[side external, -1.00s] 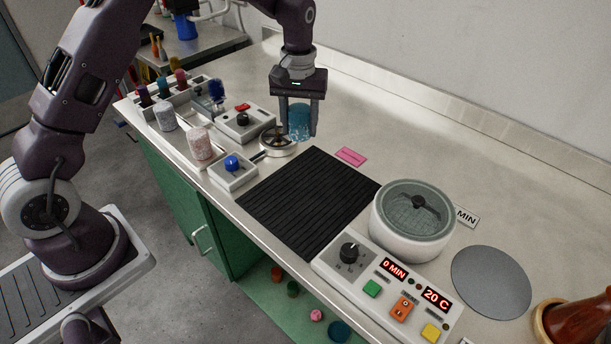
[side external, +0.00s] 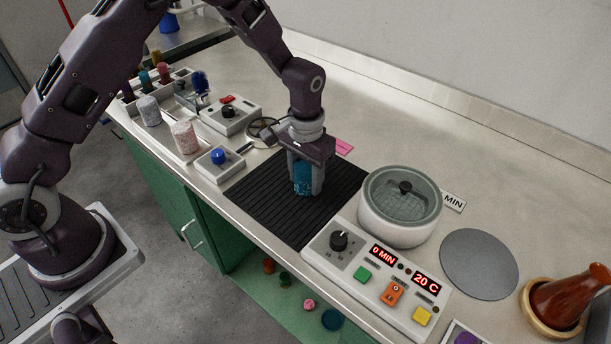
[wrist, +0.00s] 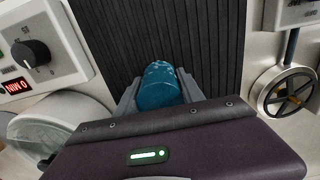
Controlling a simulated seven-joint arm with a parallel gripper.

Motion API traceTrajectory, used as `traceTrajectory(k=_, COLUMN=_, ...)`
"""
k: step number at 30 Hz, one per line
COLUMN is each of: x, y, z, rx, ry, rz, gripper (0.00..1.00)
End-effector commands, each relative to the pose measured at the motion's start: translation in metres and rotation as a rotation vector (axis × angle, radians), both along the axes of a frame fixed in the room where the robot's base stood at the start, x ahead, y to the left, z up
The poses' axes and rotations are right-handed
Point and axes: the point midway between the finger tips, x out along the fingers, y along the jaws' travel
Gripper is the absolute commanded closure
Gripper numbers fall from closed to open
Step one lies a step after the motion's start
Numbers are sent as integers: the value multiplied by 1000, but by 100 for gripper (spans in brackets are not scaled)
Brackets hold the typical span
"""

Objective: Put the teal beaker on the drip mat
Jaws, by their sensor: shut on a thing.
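The teal beaker (side external: 303,178) is between the fingers of my gripper (side external: 305,186), over the black ribbed drip mat (side external: 268,192). My gripper is shut on the beaker, which looks upright in the side external view. In the wrist view, the beaker (wrist: 159,87) shows between the two grey fingers, with the mat (wrist: 208,40) behind it. The beaker's lower end is low over the middle of the mat; I cannot tell whether it touches. The fingers hide part of the beaker's sides.
A round lidded drying oven (side external: 400,210) and its control panel (side external: 375,272) stand right of the mat. A grey disc (side external: 479,264) is farther right.

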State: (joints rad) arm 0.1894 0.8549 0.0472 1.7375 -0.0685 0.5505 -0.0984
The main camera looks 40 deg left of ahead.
Motion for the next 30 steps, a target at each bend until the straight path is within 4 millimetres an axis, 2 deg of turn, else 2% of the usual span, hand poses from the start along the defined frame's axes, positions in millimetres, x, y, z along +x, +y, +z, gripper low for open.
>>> traceTrajectory(k=6, x=0, y=0, z=-3, rx=0, ry=0, rz=1, gripper=93)
traceTrajectory(k=7, x=0, y=0, z=-2, rx=0, ry=0, rz=1, gripper=51)
traceTrajectory(k=10, x=0, y=0, z=-2, rx=0, ry=0, rz=1, gripper=33)
traceTrajectory(k=20, x=0, y=0, z=1, rx=0, ry=-1, rz=1, gripper=33)
traceTrajectory(k=23, x=2, y=0, z=18, rx=0, ry=-5, rz=1, gripper=33)
traceTrajectory(k=30, x=1, y=0, z=84, rx=-1, ry=-5, rz=1, gripper=33)
